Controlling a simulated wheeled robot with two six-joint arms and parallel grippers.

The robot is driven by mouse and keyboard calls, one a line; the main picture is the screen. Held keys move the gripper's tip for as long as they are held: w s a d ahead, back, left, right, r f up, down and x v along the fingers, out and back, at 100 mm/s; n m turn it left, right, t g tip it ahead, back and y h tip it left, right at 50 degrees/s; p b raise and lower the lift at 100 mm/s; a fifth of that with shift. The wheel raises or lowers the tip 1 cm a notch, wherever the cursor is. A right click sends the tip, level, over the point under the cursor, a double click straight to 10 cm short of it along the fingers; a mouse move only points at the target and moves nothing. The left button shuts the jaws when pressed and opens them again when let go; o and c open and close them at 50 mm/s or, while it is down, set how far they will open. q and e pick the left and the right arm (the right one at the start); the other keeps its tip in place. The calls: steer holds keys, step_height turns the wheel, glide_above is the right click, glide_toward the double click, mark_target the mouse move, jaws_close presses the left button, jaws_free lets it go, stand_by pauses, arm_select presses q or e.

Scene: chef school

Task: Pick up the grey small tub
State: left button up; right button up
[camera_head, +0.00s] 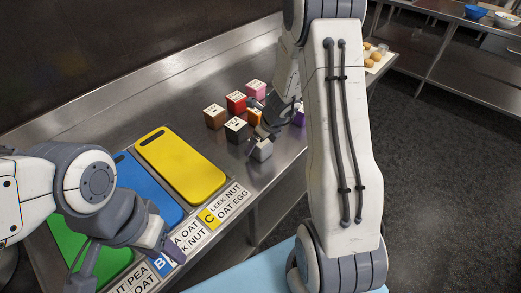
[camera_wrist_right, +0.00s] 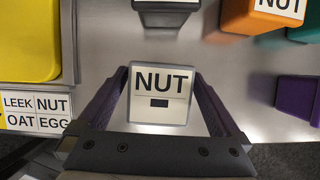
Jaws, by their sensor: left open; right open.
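The grey small tub (camera_head: 262,150) stands on the steel counter near its front edge, partly hidden by my right gripper. In the right wrist view the tub (camera_wrist_right: 159,94) shows its white lid label, reading NUT above a small dark bar. My right gripper (camera_head: 263,136) is over the tub, fingers pointing down. In the wrist view its open fingers (camera_wrist_right: 159,82) lie on either side of the tub, with a narrow gap visible on the right. My left gripper (camera_head: 130,264) is open and empty, above the label strip at the lower left.
Close around are a dark tub (camera_head: 236,130), an orange tub (camera_wrist_right: 262,14), a purple tub (camera_wrist_right: 297,95), and brown (camera_head: 214,117), red (camera_head: 236,102) and pink (camera_head: 256,90) tubs. Yellow (camera_head: 180,165), blue (camera_head: 147,190) and green (camera_head: 110,262) boards lie left.

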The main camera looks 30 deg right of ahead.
steer(key=shift+w+f, duration=0.2)
steer(key=shift+f, duration=0.25)
steer(key=c, duration=1.5)
steer(key=shift+r, duration=0.1)
